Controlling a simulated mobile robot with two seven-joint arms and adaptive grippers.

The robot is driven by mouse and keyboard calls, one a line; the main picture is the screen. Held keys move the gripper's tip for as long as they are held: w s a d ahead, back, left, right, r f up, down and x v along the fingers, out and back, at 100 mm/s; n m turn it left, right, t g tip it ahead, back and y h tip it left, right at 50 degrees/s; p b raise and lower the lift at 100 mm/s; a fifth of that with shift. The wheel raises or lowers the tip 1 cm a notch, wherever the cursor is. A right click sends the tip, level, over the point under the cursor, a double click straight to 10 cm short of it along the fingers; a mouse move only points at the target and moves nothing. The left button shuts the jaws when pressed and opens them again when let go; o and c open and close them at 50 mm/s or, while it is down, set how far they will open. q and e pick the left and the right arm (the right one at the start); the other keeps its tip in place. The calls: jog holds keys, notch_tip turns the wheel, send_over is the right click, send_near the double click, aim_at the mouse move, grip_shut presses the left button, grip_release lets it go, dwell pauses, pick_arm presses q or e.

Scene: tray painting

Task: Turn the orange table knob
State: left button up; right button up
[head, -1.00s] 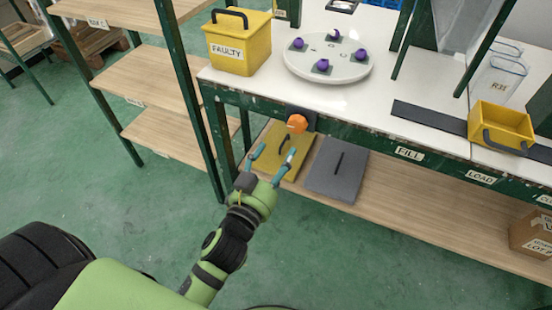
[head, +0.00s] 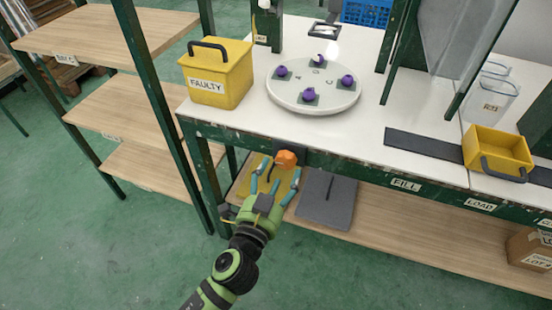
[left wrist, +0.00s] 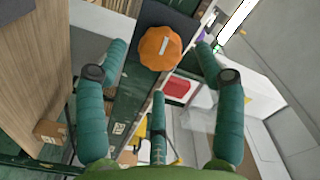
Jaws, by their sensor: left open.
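The orange knob (head: 287,159) sits on a dark plate on the green front edge of the table (head: 240,116). My left gripper (head: 279,170) is just in front of and below the knob, with its teal fingers open. In the left wrist view the knob (left wrist: 160,48) shows a white line on its face and lies ahead between the spread fingers (left wrist: 157,75). The fingers appear apart from it. My right gripper is in neither view.
A yellow FAULTY bin (head: 217,80) and a white round plate (head: 313,104) with purple pieces stand on the table. A grey panel (head: 325,198) lies on the lower shelf (head: 420,243). A shelf rack (head: 125,92) stands at the left, a yellow bin (head: 497,150) at the right.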

aim_at(283, 164)
pick_arm(q)
jog(key=x, duration=0.3)
jog(key=shift+w+d, duration=0.1)
jog(key=shift+w, duration=0.15)
jog(key=shift+w+d, duration=0.1)
jog(key=shift+w, duration=0.25)
jog(key=c, duration=1.2)
jog(key=shift+o, duration=0.2)
jog(key=shift+m, duration=0.4)
jog(key=o, duration=1.2)
jog(key=shift+c, duration=0.2)
jog(key=v, duration=1.2)
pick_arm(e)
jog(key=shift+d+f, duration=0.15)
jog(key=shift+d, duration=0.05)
